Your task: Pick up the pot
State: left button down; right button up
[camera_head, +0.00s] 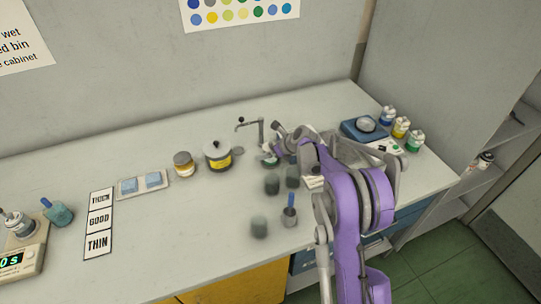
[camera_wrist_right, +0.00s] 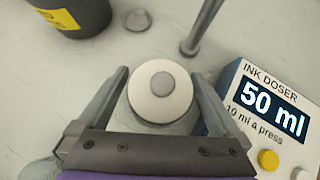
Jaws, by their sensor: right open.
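A round vessel with a white top and grey centre, which I take for the pot (camera_wrist_right: 160,88), stands on the bench in the right wrist view. My right gripper (camera_wrist_right: 158,78) is open, with one finger on either side of it. I cannot tell whether the fingers touch it. In the head view my right gripper (camera_head: 275,150) is low over the bench beside the tap, and it partly hides the vessel. A larger dark lidded container with a yellow label (camera_head: 217,155) stands to its left. My left gripper is not in view.
The ink doser (camera_wrist_right: 265,105), reading 50 ml, is close on the right. A thin metal tap (camera_head: 261,132) stands behind. Dark cups (camera_head: 259,227) and a cup with a blue handle (camera_head: 289,216) are nearer the front.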

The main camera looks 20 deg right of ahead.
jog(key=shift+x, duration=0.8)
jog(key=c, duration=1.4)
jog(key=shift+r, duration=0.1)
